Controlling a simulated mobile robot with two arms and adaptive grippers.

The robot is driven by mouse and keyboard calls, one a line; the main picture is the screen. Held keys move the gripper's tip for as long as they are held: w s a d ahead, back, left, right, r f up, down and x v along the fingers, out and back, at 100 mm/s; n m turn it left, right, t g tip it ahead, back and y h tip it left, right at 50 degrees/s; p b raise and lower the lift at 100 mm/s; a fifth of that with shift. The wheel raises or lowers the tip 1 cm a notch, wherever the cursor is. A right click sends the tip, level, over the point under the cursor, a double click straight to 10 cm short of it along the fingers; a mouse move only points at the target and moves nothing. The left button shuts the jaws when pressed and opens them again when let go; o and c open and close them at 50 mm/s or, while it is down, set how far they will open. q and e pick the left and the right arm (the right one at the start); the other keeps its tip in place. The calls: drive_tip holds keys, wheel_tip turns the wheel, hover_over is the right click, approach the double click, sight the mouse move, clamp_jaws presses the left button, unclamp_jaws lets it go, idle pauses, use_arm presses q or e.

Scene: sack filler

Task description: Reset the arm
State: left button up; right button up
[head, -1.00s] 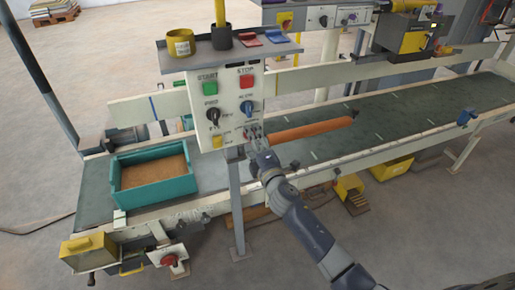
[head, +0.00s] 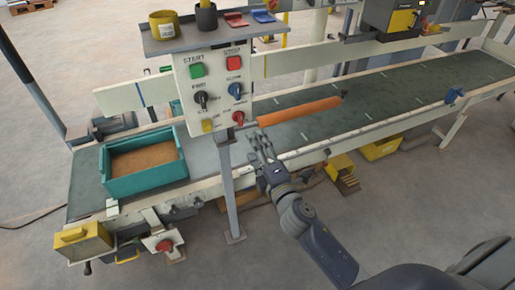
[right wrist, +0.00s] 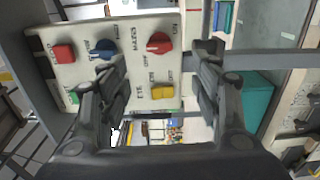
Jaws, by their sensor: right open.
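My right arm reaches up from the lower right in the head view, with its gripper (head: 262,146) just right of and below the control panel (head: 214,88). In the right wrist view the gripper (right wrist: 158,95) is open, its two fingers apart with nothing between them. The panel (right wrist: 115,55) is in front of it there, with a red knob (right wrist: 159,43), a blue knob (right wrist: 103,48), a red button (right wrist: 64,53) and a yellow button (right wrist: 162,91). A gap shows between the fingertips and the panel in the head view. My left gripper is not in view.
The panel stands on a grey post (head: 228,190) before a conveyor (head: 380,95). A teal bin (head: 147,181) of brown material and an orange roll (head: 298,111) lie on the belt. A shelf (head: 215,35) above the panel holds cups.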

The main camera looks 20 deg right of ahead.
drive_tip(key=s+d+f+m+g, duration=0.1)
drive_tip(key=s+f+m+g, duration=0.2)
drive_tip(key=f, duration=0.8)
drive_tip(key=s+d+f+m+g, duration=0.15)
drive_tip(key=s+f, duration=0.35)
drive_tip(key=f, duration=0.7)
drive_tip(key=s+f+m+g, duration=0.3)
drive_tip(key=s+f+g, duration=0.15)
drive_tip(key=f, duration=0.65)
drive_tip(key=s+f+m+g, duration=0.2)
drive_tip(key=s+f, duration=0.5)
drive_tip(key=s, duration=0.5)
drive_tip(key=s+f+m+g, duration=0.3)
drive_tip(key=s+f, duration=0.4)
drive_tip(key=s, duration=0.5)
drive_tip(key=s+f+m+g, duration=0.3)
drive_tip(key=s+f, duration=0.4)
drive_tip(key=s, duration=0.5)
drive_tip(key=shift+s+d+m+h, duration=0.15)
drive_tip(key=shift+d+m+h, duration=0.15)
drive_tip(key=shift+d+m, duration=0.05)
